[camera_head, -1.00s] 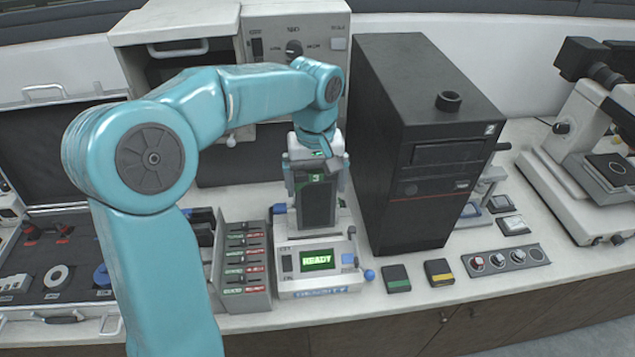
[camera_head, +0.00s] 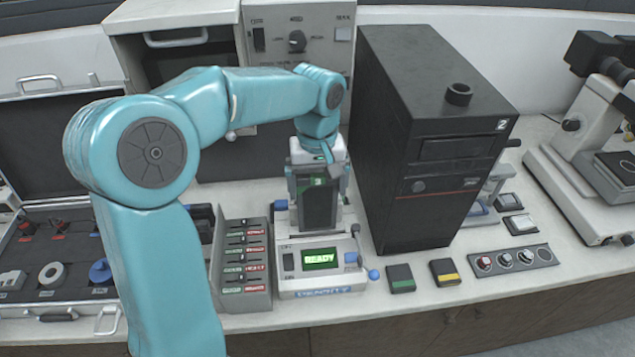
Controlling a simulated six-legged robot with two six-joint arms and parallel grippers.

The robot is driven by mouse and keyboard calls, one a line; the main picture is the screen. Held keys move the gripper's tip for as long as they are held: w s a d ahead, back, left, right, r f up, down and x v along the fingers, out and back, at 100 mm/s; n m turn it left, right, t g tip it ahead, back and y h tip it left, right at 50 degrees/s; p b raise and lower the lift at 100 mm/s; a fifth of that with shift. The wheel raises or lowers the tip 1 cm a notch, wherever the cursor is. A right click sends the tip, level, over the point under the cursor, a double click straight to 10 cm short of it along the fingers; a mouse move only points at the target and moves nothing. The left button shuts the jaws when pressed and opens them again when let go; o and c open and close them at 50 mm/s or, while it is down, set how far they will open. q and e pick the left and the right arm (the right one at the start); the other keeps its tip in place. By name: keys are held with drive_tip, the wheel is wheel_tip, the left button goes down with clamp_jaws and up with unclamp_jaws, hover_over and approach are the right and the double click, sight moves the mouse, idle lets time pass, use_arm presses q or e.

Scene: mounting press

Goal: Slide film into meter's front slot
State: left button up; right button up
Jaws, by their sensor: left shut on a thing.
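The meter (camera_head: 322,277) is a white device on the bench with a green screen reading READY and a blue knob on its right. My left gripper (camera_head: 318,180) points down just above and behind the screen. It is shut on a dark, flat, upright piece (camera_head: 317,210) with a green label at its top, apparently the film. The film's lower edge is at the meter's upper part; I cannot tell whether it is in the slot. The slot itself is hidden. My right gripper is not in view.
A tall black tower (camera_head: 425,150) stands close on the right. A rack of labelled slides (camera_head: 242,265) stands close on the left. Green-marked (camera_head: 401,279) and yellow-marked (camera_head: 445,272) blocks lie front right. An open case (camera_head: 60,300) lies far left; a microscope (camera_head: 590,140) stands far right.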

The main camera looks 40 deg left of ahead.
use_arm(q)
drive_tip(key=shift+s, duration=0.15)
drive_tip(key=shift+a, duration=0.2)
drive_tip(key=shift+d, duration=0.15)
drive_tip(key=shift+s+d+r, duration=0.1)
drive_tip(key=shift+d+r, duration=0.05)
drive_tip(key=shift+w, duration=0.2)
drive_tip(key=shift+f, duration=0.2)
